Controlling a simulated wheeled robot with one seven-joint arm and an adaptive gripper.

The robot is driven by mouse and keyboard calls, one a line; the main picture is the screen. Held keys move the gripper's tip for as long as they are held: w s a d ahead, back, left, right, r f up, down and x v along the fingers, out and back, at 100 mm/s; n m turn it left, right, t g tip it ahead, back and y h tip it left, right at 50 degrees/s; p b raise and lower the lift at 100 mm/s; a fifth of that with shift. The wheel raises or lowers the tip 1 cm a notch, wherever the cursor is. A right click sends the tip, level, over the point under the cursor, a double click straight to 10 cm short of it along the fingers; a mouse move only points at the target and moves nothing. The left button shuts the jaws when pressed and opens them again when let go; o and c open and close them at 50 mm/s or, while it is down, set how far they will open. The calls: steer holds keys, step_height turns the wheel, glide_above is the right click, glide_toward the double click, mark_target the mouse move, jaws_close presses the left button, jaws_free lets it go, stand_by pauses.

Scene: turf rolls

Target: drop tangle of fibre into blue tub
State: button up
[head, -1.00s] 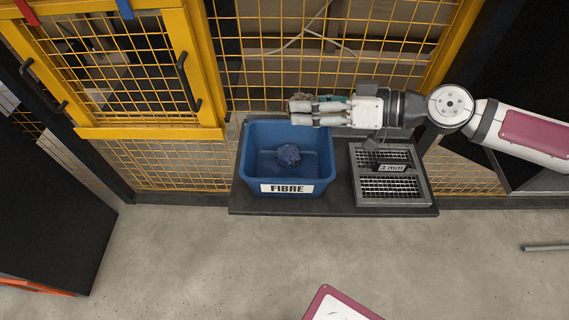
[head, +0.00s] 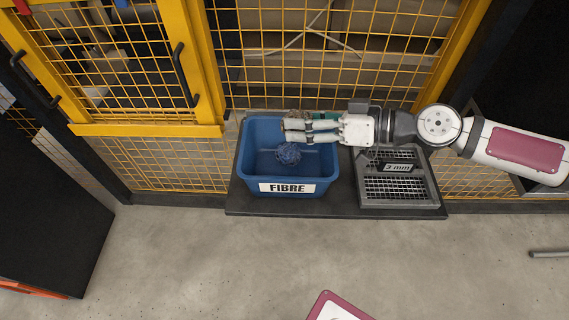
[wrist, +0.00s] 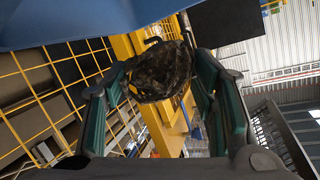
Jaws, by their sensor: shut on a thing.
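The blue tub (head: 250,180), labelled FIBRE, stands on a dark shelf, with a blue tangle of fibre (head: 288,153) lying in it. My gripper (head: 290,128) reaches in from the right over the tub's back part. In the wrist view, my gripper (wrist: 163,88) is shut on a dark brownish tangle of fibre (wrist: 162,72), held between the fingertips. In the head view the fingers largely hide this tangle. The blue surface at the upper left of the wrist view looks like the tub (wrist: 60,20).
A yellow mesh fence (head: 330,75) rises close behind. The dark shelf (head: 325,208) carries tub and tray.

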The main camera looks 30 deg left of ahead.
steer(key=o, duration=1.2)
steer(key=v, duration=1.2)
